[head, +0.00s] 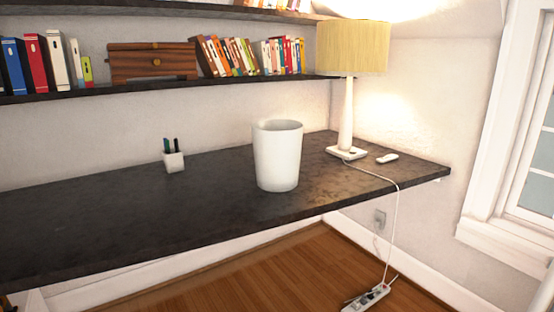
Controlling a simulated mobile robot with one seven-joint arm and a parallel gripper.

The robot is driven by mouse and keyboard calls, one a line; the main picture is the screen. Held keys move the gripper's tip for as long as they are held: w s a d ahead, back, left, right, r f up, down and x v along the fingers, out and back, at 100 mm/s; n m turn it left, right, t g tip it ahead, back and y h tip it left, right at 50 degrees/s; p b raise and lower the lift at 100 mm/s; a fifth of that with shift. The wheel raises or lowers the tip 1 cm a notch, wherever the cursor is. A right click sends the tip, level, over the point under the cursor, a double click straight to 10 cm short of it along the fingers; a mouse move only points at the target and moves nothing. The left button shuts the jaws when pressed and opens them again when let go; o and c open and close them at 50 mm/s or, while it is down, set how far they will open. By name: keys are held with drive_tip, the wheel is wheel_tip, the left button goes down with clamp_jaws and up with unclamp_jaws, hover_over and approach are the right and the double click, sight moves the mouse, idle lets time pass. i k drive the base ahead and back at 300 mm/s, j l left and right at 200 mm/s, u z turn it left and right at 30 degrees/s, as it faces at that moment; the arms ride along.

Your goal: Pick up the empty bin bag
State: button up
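A white, open-topped bin (277,158) stands upright on the dark desk (100,215), right of the middle of the head view. Its inside is mostly hidden by its near wall. I cannot make out a bin bag as a separate thing in this view. My gripper is not in view.
A lamp with a yellowish shade (352,48) stands on the desk behind and right of the bin. A small white pen cup (173,161) stands to the left. A white cord hangs over the desk's edge to a power strip (366,298). Shelves hold books above.

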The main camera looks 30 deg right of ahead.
sight(278, 143)
drive_tip(key=l+u, duration=0.25)
drive_tip(key=l, duration=0.8)
drive_tip(key=l+u, duration=0.25)
drive_tip(key=l, duration=0.75)
drive_tip(key=i+l+u, duration=0.1)
drive_tip(key=l+u, duration=0.25)
drive_tip(key=l, duration=0.7)
drive_tip(key=i+l, duration=0.15)
drive_tip(key=l, duration=0.3)
drive_tip(key=i+l+u, duration=0.15)
drive_tip(key=l, duration=0.25)
drive_tip(key=i+l, duration=0.1)
drive_tip(key=l, duration=0.35)
drive_tip(key=i+l+u, duration=0.1)
drive_tip(key=l, duration=0.35)
